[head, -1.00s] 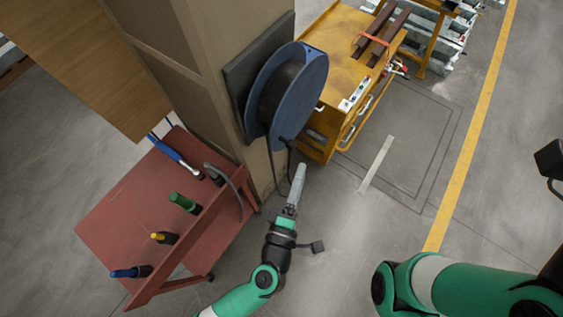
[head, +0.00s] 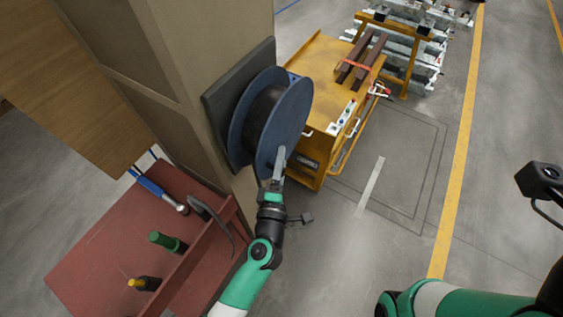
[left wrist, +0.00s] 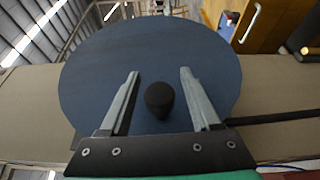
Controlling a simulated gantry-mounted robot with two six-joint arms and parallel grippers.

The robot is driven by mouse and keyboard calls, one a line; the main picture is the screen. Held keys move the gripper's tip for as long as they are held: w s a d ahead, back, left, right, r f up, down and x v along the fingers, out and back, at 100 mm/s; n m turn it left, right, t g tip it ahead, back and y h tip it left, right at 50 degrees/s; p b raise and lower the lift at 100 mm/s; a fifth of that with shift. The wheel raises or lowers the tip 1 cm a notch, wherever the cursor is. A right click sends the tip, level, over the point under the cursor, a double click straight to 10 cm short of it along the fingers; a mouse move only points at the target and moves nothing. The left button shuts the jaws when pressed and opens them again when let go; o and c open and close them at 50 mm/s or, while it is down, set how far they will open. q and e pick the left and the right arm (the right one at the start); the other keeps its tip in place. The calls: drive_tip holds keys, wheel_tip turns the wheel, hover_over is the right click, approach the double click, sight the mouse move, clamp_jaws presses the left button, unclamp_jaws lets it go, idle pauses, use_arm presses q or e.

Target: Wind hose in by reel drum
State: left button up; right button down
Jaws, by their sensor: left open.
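The reel drum (head: 292,120) is a blue-flanged reel on a dark plate fixed to the pillar. Dark hose (head: 262,113) shows wound between its flanges. My left gripper (head: 280,160) is at the lower part of the reel's outer face. In the left wrist view, the blue disc (left wrist: 150,50) fills the middle. A black knob (left wrist: 159,98) stands out from it between the open fingers of the left gripper (left wrist: 159,72), with gaps on both sides. A black hose or cable (left wrist: 275,116) runs off to the right. My right gripper is out of the picture.
A red cart (head: 110,235) with tools stands left of my left arm. A yellow cabinet (head: 318,70) with brown bars on top stands just behind the reel. The pillar (head: 185,80) is left of the reel. Grey floor to the right is clear.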

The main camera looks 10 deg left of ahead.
use_arm(q)
drive_tip(key=shift+w, duration=0.25)
clamp_jaws()
idle(1.3)
